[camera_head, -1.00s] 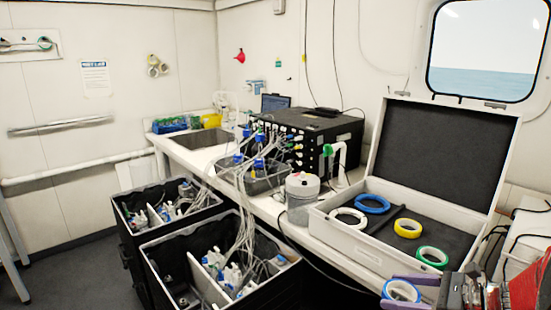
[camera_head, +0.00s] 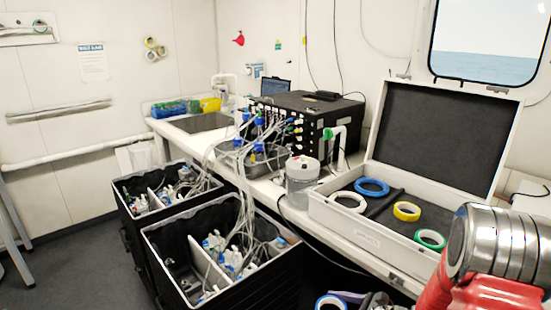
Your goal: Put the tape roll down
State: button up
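A tape roll (camera_head: 331,303) with a blue outer band and white core shows at the bottom edge, partly cut off. The other finger is mostly out of frame. Gripper and roll are in front of the bench, right of the near black crate. An open white case (camera_head: 366,241) on the bench holds a white roll (camera_head: 335,202), a blue roll (camera_head: 372,194), a yellow roll (camera_head: 407,218) and a green roll (camera_head: 431,246), lying flat.
My red and silver arm covers the lower right. Two black crates (camera_head: 160,240) with bottles and tubing stand on the floor at left. A clear jar (camera_head: 301,182) stands left of the case, before a black instrument (camera_head: 305,118). Floor (camera_head: 75,280) at far left is clear.

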jog(key=shift+w+d+m+t+h, duration=0.3)
jog(key=shift+w+d+m+t, duration=0.1)
jog(key=shift+w+d, duration=0.05)
jog(key=shift+w+d+m+t+h, duration=0.15)
jog(key=shift+m+t+h, duration=0.25)
jog(key=shift+m, duration=0.1)
jog(key=shift+w+d+m+t+h, duration=0.1)
jog(key=shift+d+m+t+h, duration=0.05)
jog(key=shift+m+t+h, duration=0.3)
jog(key=shift+s+d+f+m+t+h, duration=0.15)
jog(key=shift+m+t+h, duration=0.3)
jog(key=shift+m+h, duration=0.25)
jog(key=shift+s+a+m+t+h, duration=0.35)
jog(key=shift+s+m+h, duration=0.1)
jog(key=shift+s+m, duration=0.1)
jog(key=shift+a+r, duration=0.2)
jog(key=shift+a, duration=0.35)
